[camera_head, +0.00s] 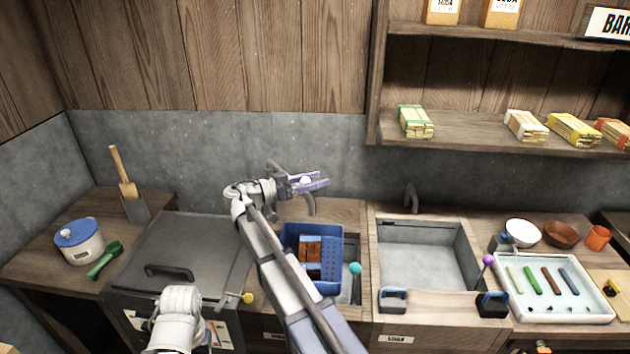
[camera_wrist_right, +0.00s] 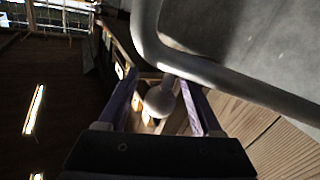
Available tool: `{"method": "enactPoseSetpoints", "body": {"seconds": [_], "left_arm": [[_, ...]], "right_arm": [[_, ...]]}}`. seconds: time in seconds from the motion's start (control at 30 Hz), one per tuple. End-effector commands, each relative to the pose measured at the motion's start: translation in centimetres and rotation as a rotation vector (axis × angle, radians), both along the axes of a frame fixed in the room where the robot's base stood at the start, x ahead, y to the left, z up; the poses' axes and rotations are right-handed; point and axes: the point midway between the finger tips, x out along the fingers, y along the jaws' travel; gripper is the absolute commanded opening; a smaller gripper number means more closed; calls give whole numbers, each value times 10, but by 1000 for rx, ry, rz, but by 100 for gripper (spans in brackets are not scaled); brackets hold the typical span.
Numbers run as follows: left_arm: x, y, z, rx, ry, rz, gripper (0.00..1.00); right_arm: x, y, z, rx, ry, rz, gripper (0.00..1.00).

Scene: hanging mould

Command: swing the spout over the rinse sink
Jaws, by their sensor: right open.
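A grey bent spout (camera_head: 311,204) stands against the back wall, with its end turned down. In the right wrist view the spout (camera_wrist_right: 205,70) crosses the top as a thick curved pipe. A pale round knob (camera_head: 305,181) is joined to it; this knob (camera_wrist_right: 159,100) lies between my fingers in the wrist view. My right gripper (camera_head: 308,184) has purple fingers, open on both sides of the knob; contact cannot be told. A grey basin (camera_head: 351,270), which seems to be the rinse sink, is below and holds a blue basket (camera_head: 328,287). My left gripper is out of view.
A larger grey basin (camera_head: 425,262) with a wooden front is to the right. A dark lid (camera_head: 185,250) covers the unit at left. A white tray (camera_head: 556,300) with coloured bars and a blue-lidded pot (camera_head: 80,245) stand at the sides. A shelf (camera_head: 470,128) hangs at upper right.

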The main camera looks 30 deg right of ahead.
Motion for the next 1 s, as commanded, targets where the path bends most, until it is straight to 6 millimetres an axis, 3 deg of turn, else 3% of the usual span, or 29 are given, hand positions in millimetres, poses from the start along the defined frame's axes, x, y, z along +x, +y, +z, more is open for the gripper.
{"method": "enactPoseSetpoints", "body": {"seconds": [0.5,0.7,1.0], "left_arm": [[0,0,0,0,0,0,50],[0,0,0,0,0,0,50],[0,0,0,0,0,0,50]], "right_arm": [[4,68,0,0,0,1,66],[4,78,0,0,0,1,66],[4,78,0,0,0,0,66]]}}
